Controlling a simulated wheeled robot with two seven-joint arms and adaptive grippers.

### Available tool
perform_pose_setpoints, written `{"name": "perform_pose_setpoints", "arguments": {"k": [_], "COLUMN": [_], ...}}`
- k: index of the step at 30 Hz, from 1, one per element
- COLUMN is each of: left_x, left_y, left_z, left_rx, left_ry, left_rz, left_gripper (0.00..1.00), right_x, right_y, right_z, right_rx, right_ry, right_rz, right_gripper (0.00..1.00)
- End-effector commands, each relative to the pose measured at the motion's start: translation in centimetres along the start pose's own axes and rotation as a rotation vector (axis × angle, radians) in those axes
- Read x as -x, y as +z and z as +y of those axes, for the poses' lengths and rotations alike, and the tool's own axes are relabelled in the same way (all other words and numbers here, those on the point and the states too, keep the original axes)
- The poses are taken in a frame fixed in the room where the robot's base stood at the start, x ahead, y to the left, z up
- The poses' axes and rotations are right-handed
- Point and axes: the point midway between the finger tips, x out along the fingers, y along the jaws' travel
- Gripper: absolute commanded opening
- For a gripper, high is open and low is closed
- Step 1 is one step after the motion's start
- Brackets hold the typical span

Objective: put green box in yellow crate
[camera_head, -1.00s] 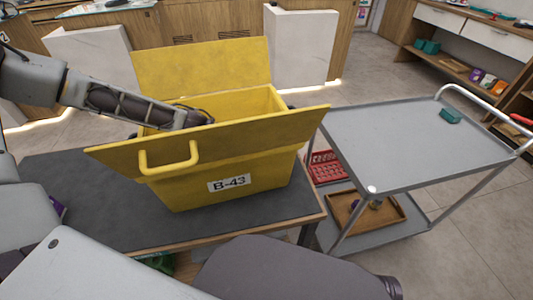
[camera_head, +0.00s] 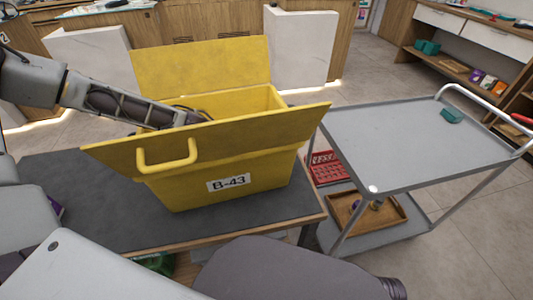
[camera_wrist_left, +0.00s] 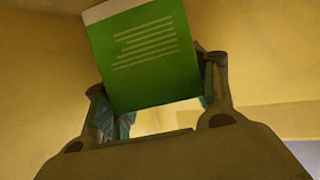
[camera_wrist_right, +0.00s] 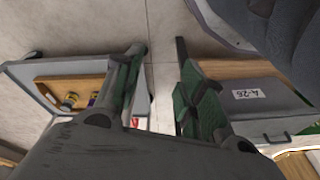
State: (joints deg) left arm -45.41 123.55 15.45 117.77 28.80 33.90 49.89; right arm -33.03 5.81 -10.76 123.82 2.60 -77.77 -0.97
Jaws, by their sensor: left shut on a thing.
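The yellow crate (camera_head: 272,178), labelled B-43, stands on the dark table with its two lid flaps open. My left arm reaches over its left side, and the left gripper is down inside it, hidden in the head view by the front flap. In the left wrist view, my left gripper (camera_wrist_left: 158,112) is shut on the green box (camera_wrist_left: 145,55), with yellow crate walls around it. The green box has pale printed lines and a white top edge. My right gripper (camera_wrist_right: 165,60) is open and empty above the floor, away from the crate.
A grey trolley (camera_head: 400,150) stands to the right, with a small teal item (camera_head: 451,116) on top. A red basket (camera_head: 326,168) and a wooden tray (camera_head: 390,215) sit on its lower shelf. The table (camera_head: 100,215) is bare at the crate's front left.

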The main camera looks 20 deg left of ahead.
Motion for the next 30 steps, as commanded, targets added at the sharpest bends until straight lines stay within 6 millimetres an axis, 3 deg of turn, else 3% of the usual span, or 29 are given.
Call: {"name": "perform_pose_setpoints", "arguments": {"k": [15, 16, 21, 30], "left_x": [-0.18, -0.17, -0.17, -0.17], "left_y": [0.4, 0.42, 0.41, 0.41], "left_z": [0.0, 0.0, 0.0, 0.0], "left_rx": [0.0, 0.0, 0.0, 0.0], "left_ry": [0.0, 0.0, 0.0, 0.0], "left_rz": [0.001, 0.0, 0.0, 0.0], "left_gripper": [0.31, 0.58, 0.78, 0.78], "right_x": [0.94, 0.93, 0.78, 0.7], "right_y": [-0.65, -0.64, -0.49, -0.4], "right_z": [-0.18, -0.19, -0.19, -0.19], "right_rx": [0.002, 0.002, 0.002, 0.002], "right_ry": [-0.004, -0.004, -0.004, -0.004], "right_rz": [0.026, 0.025, 0.021, 0.018], "right_gripper": [0.4, 0.4, 0.4, 0.4]}}
